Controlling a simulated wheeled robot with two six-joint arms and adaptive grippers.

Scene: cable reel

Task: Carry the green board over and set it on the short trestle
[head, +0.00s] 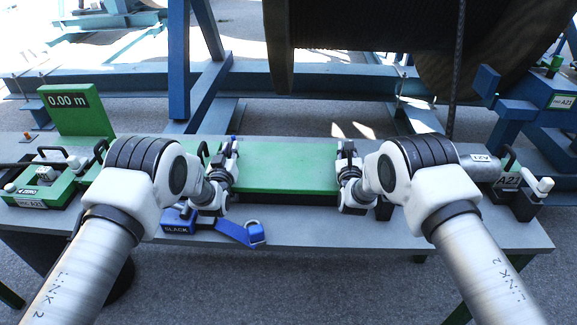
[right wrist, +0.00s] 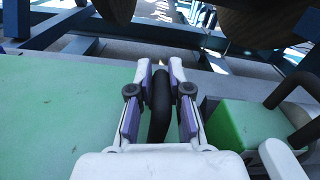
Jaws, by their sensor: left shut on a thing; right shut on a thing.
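The green board (head: 288,160) lies flat over the grey bench, between my two grippers. A dark band shows under its front edge; I cannot tell whether it rests on the bench or hangs just above. My left gripper (head: 233,150) is shut at the board's left end, its grip partly hidden. My right gripper (head: 346,155) is shut at the right end. In the right wrist view my right gripper (right wrist: 161,82) is closed around a black handle (right wrist: 160,110) beside the green board (right wrist: 60,115). I cannot tell which structure is the short trestle.
A blue stand (head: 535,100) is at right. A large dark reel (head: 370,25) stands behind.

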